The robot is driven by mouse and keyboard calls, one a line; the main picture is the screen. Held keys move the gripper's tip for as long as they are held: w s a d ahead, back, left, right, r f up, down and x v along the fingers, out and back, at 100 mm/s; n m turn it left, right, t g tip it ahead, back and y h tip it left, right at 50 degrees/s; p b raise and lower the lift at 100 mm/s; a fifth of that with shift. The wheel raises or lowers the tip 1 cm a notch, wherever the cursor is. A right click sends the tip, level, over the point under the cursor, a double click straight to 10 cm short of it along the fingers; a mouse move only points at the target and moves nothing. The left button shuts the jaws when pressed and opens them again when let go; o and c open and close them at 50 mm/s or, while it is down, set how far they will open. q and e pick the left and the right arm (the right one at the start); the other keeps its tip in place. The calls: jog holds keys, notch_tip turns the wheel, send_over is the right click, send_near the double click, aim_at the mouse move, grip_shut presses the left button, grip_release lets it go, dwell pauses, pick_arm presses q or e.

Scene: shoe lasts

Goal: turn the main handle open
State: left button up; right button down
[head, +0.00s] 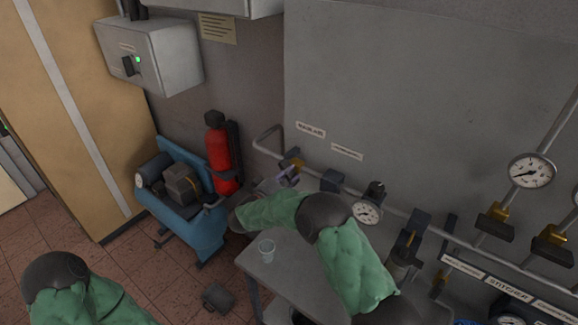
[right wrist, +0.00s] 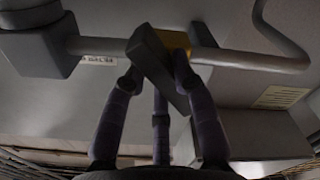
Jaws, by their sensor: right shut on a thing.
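The main handle is a dark flat lever (right wrist: 158,66) in the right wrist view. It sits on a brass valve body (right wrist: 177,41) on a grey pipe and lies at a slant across the pipe line. The purple fingers of my right gripper (right wrist: 160,92) are shut on the lever, from both sides. In the head view the brass valve (head: 291,163) is on the wall pipe below a label, and my right gripper (head: 287,178) is at it. The lever is mostly hidden there. My left arm shows at the lower left, its gripper out of view.
A small table (head: 290,268) with a clear cup (head: 267,250) stands below my right arm. A blue compressor (head: 190,215) and red extinguisher (head: 221,155) are left of the valve. Gauges (head: 532,171) and more valves line the pipe at right. Floor is open at the lower left.

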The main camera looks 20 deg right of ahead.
jog(key=n+p, duration=0.2)
jog(key=p, duration=0.1)
jog(key=n+p, duration=0.3)
jog(key=shift+r+n, duration=0.3)
jog(key=shift+r, duration=0.1)
jog(key=n+p, duration=0.2)
jog(key=n, duration=0.1)
jog(key=shift+w+n+p, duration=0.1)
jog(key=shift+n+p, duration=0.4)
jog(key=shift+n, duration=0.3)
jog(key=c, duration=1)
grip_release()
jog(key=shift+a+f, duration=0.1)
